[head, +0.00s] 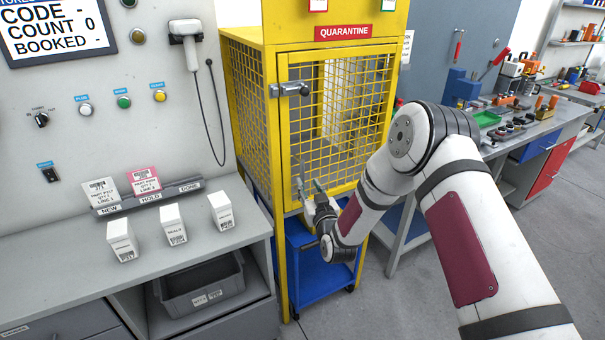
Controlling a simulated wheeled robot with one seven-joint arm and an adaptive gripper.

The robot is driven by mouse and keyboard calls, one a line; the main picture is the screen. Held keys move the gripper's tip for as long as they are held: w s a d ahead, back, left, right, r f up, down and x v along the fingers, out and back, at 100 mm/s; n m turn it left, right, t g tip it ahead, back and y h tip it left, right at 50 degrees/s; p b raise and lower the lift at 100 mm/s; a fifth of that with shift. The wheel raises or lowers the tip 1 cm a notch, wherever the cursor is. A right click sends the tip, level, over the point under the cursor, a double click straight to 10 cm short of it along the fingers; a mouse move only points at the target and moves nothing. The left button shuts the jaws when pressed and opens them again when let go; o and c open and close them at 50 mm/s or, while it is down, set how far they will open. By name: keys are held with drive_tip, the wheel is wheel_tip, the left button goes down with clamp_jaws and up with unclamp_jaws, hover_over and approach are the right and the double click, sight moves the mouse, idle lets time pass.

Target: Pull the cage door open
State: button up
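The yellow mesh cage (250,120) stands in the middle under a red QUARANTINE sign. Its front door (283,135) is a yellow frame with mesh and looks closed, though a small gap would be hard to see. My gripper (309,184) is in front of the door's lower left part, well below the latch. Its two fingers point up and stand apart, with nothing visible between them. Whether they touch the mesh cannot be told. My forearm hides the door's lower right.
Left of the cage is a counter (60,268) with three white boxes (173,225) and a label rack. A scanner (190,45) hangs on the wall panel. A blue cart (325,278) stands under the cage. A cluttered workbench (535,135) is at the right.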

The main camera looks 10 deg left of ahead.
sight(303, 174)
drive_tip(key=x, duration=0.8)
drive_tip(key=shift+w+a+b, duration=0.1)
drive_tip(key=shift+b, duration=0.2)
clamp_jaws()
